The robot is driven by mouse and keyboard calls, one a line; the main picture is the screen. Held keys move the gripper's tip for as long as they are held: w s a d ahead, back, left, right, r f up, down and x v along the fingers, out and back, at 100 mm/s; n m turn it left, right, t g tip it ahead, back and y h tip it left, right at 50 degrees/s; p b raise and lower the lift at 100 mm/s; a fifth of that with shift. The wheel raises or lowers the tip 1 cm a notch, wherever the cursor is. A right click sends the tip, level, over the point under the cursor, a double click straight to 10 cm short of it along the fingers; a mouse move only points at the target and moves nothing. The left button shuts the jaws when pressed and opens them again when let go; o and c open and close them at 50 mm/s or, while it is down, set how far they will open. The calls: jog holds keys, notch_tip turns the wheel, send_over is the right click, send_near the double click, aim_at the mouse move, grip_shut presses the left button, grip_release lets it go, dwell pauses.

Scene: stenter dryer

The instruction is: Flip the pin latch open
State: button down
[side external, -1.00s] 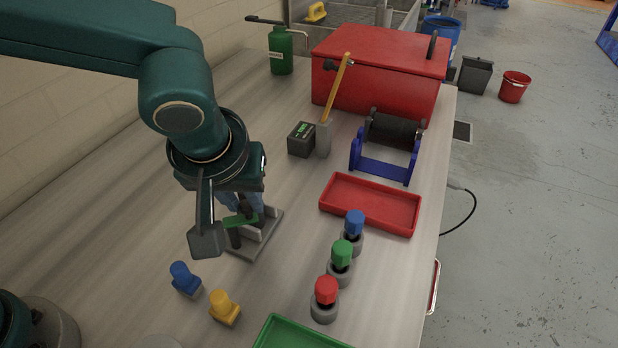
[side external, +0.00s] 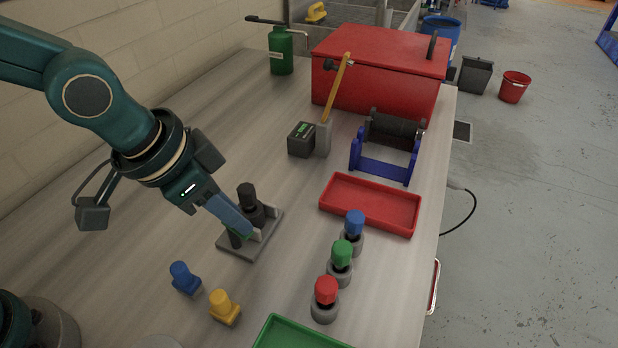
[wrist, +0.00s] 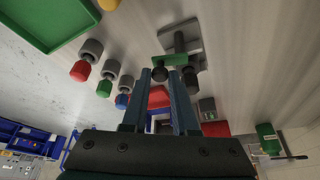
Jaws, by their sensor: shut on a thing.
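The pin latch has a grey base plate (side external: 233,249) on the bench, with a grey upright bracket and dark cylindrical posts. Its green bar (side external: 238,236) lies low on the plate, partly hidden by my fingers. My gripper (side external: 246,232) leans in from the upper left, its blue fingers slanting down to the right. In the wrist view the green bar (wrist: 172,60) crosses at the fingertips, and a dark round knob (wrist: 160,73) shows between them. My gripper is shut on the green bar; the exact contact is hard to see.
A blue plug (side external: 184,277) and a yellow plug (side external: 223,305) stand in front of the latch. Red (side external: 326,291), green and blue capped posts stand to its right, near a red tray (side external: 340,222). A dark box (side external: 301,140) is behind. The bench left of the latch is clear.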

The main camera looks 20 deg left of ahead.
jog(key=shift+s+a+m+g+h, duration=0.15)
jog(key=shift+m+h, duration=0.1)
jog(key=shift+m, duration=0.45)
jog(key=shift+s+a+m+g+h, duration=0.15)
jog(key=shift+m+h, duration=0.1)
jog(key=shift+m, duration=0.45)
jog(key=c, duration=0.7)
grip_release()
jog(key=shift+r, duration=0.1)
jog(key=v, duration=0.5)
jog(key=shift+w, duration=0.1)
